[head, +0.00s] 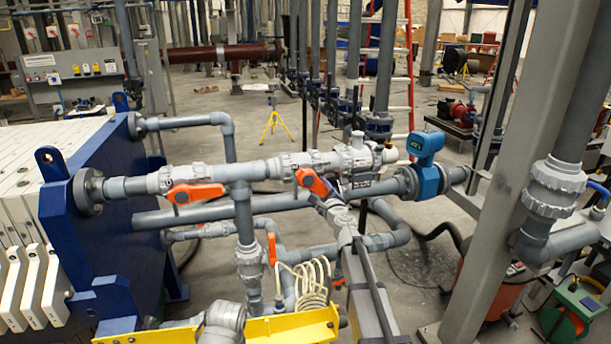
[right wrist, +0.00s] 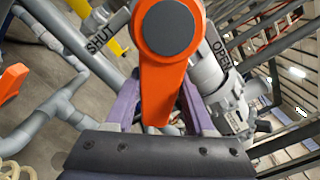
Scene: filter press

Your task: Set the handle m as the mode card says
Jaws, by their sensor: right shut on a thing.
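An orange lever handle (head: 312,182) sits on the grey valve in the upper pipe run, in the middle of the head view. In the right wrist view the same handle (right wrist: 168,70) points down between the fingers, with SHUT marked at its left and OPEN at its right. My right gripper (head: 326,200) is shut on the handle's free end; its purple fingers (right wrist: 160,108) lie on both sides of it. No letter on the handle is readable. A mode card cannot be made out for certain. My left gripper is not in view.
Another orange handle (head: 193,192) is on the same pipe to the left, and a smaller one (head: 272,249) below. A blue flow meter (head: 426,165) stands right of the valve. A grey post (head: 520,150) and a yellow bracket (head: 290,327) are close by.

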